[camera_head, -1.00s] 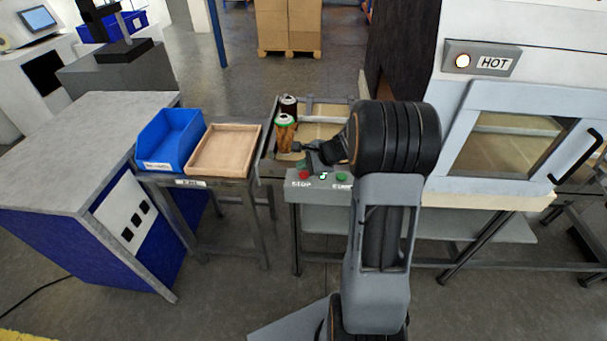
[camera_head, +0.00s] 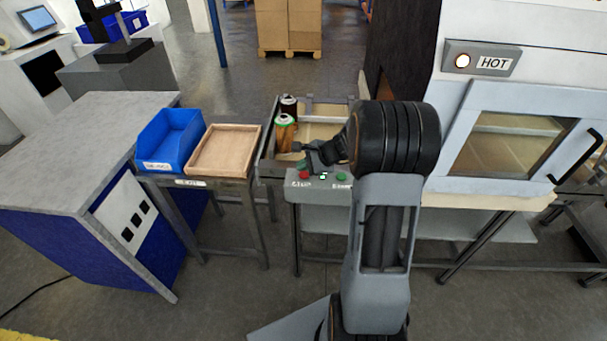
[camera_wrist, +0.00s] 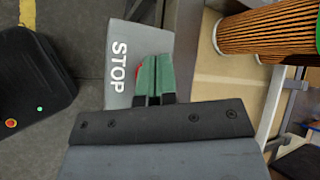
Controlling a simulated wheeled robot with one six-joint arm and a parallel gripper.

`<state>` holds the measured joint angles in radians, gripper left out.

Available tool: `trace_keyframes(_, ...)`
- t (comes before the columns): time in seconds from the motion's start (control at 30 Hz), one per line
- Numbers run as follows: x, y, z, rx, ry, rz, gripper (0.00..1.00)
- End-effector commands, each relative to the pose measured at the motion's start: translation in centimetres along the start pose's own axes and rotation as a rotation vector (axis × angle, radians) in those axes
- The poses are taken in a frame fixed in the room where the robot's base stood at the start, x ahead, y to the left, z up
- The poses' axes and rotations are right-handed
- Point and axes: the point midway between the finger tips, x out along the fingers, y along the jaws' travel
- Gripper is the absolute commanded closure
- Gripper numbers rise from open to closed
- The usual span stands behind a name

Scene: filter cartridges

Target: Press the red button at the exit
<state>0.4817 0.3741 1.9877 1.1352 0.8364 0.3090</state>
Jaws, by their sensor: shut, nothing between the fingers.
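The red button (camera_head: 304,175) sits on the left part of a grey control panel (camera_head: 318,192) at the front of the exit conveyor, with a green button (camera_head: 341,178) to its right. My gripper (camera_head: 298,147) is shut and empty, above and just behind the red button in the head view. In the wrist view my gripper's green fingertips (camera_wrist: 155,62) are together over the panel beside the word STOP. Only a thin red edge of the button (camera_wrist: 138,72) shows past the fingers; the rest is hidden. I cannot tell whether the fingers touch it.
Two filter cartridges (camera_head: 284,132) stand in the conveyor tray behind the panel, close to my gripper. A wooden tray (camera_head: 226,174) and a blue bin (camera_head: 190,150) stand to the left. The oven with the HOT sign (camera_head: 494,63) is at the right.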

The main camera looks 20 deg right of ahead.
Motion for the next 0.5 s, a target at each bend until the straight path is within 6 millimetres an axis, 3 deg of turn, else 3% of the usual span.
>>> trace_keyframes(0.5, 0.53, 0.42, -0.4, 0.0, 0.0, 0.0, 1.0)
